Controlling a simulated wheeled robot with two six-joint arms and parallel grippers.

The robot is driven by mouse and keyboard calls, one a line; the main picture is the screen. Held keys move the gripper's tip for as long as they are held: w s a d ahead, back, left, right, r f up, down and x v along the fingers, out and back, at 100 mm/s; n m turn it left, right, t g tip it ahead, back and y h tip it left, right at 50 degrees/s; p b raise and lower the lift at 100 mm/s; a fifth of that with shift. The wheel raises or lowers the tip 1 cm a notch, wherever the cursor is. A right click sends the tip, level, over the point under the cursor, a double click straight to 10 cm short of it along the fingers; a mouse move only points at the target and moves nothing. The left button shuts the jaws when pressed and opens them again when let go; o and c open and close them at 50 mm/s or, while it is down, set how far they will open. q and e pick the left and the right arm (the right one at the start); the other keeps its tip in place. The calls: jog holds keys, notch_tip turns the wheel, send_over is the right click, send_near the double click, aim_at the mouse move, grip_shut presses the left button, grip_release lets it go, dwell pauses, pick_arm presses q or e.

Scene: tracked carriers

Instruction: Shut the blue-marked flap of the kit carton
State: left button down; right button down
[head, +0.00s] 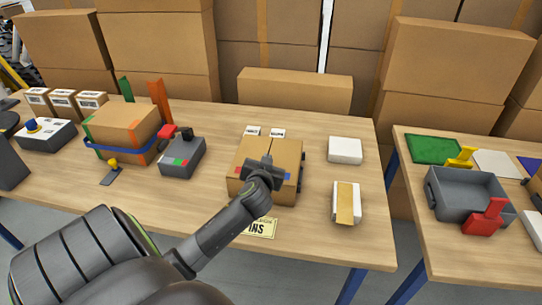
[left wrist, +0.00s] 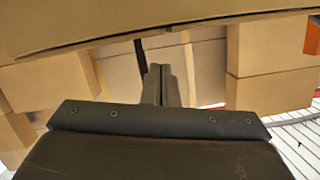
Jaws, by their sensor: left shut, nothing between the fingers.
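The kit carton (head: 287,160) stands near the middle of the table in the head view, with brown cardboard flaps on top. My left gripper (head: 264,163) is over the carton's top, shut and empty, and hides part of the flaps. I cannot tell whether it touches them or how far each flap is down. In the left wrist view the closed fingers (left wrist: 160,85) point away below a broad cardboard surface (left wrist: 150,25). My right gripper is not in view.
A strapped carton (head: 125,122) and a grey device (head: 182,157) stand to the left. A white box (head: 345,150) and a white box with a tan strip (head: 346,202) lie to the right. A second table holds a grey tray (head: 462,209). Stacked cartons stand behind.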

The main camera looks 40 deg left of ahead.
pick_arm(q)
jog(key=shift+s+a+f, duration=0.1)
jog(key=shift+a+f, duration=0.1)
jog(key=shift+f, duration=0.45)
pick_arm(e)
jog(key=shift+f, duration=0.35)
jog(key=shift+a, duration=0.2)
